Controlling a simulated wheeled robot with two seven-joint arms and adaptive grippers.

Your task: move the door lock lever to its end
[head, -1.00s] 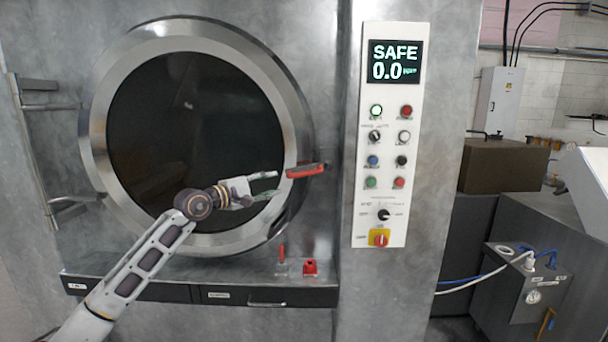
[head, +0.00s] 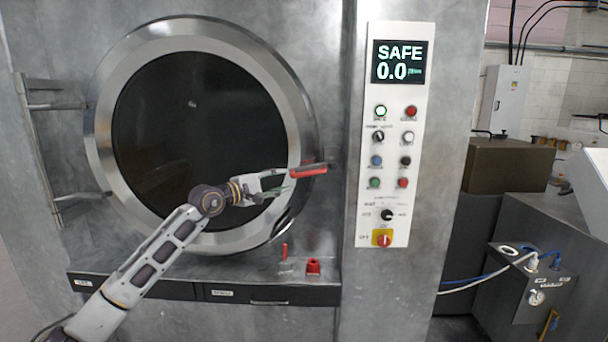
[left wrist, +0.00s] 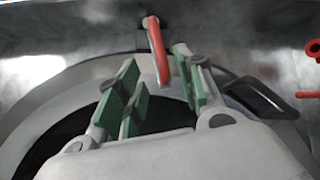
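The door lock lever (head: 308,171) has a red handle and sits at the right rim of the round washer door (head: 105,150), pointing left and slightly down. My left gripper (head: 281,181) is open, with its fingertips at the handle's left end. In the left wrist view the red handle (left wrist: 157,48) reaches down between the tips of the green-padded fingers, nearer the right finger. I cannot tell whether either finger touches it. My right gripper is not in view.
A control panel (head: 398,120) reading SAFE 0.0 stands right of the door. Door hinges (head: 55,107) are at the left.

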